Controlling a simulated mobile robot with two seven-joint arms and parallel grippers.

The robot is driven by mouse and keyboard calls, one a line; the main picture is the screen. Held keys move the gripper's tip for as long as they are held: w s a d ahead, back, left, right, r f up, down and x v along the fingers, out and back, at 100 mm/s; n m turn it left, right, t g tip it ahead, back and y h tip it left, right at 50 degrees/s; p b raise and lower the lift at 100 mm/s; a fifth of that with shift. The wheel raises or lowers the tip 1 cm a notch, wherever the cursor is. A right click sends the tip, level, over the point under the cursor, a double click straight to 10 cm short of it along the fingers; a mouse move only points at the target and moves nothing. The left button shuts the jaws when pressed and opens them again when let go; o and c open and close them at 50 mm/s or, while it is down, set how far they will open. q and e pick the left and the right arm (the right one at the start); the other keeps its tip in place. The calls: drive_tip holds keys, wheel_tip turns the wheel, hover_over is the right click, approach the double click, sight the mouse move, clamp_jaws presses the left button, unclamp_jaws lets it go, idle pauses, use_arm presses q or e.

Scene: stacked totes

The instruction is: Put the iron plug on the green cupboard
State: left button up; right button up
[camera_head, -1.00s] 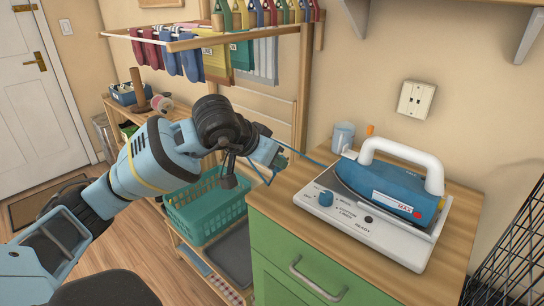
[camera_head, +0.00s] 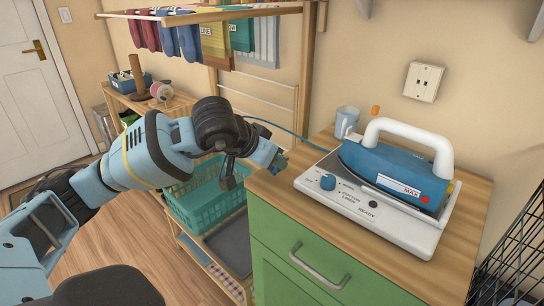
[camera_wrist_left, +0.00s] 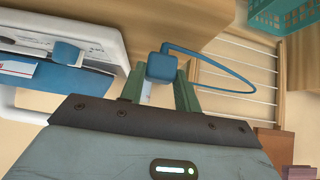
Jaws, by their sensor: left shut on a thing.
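The iron plug is a small blue block (camera_wrist_left: 161,66) between the two green fingertips of my left gripper (camera_wrist_left: 160,88) in the left wrist view. In the head view my left gripper (camera_head: 277,160) is at the back left edge of the green cupboard's wooden top, and the plug is mostly hidden. I cannot tell whether the plug touches the top. The green cupboard (camera_head: 290,235) has a grey handle. The blue and white iron (camera_head: 397,178) rests on its white base (camera_head: 420,235) on the cupboard. A blue cord (camera_head: 290,132) arcs behind the gripper towards the iron.
A white cup (camera_head: 346,121) stands behind the iron. A teal basket (camera_head: 195,207) sits on a shelf left of the cupboard, below my left arm. A wall socket (camera_head: 424,81) is above. A black wire rack (camera_head: 515,240) is at the right. The top's front left is bare.

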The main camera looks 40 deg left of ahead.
use_arm(q)
drive_tip(key=shift+f, duration=0.15)
drive_tip(key=o, duration=1.2)
drive_tip(key=shift+c, duration=0.2)
drive_tip(key=v, duration=0.7)
drive_tip(key=shift+s+r, duration=0.3)
drive_tip(key=shift+r, duration=0.05)
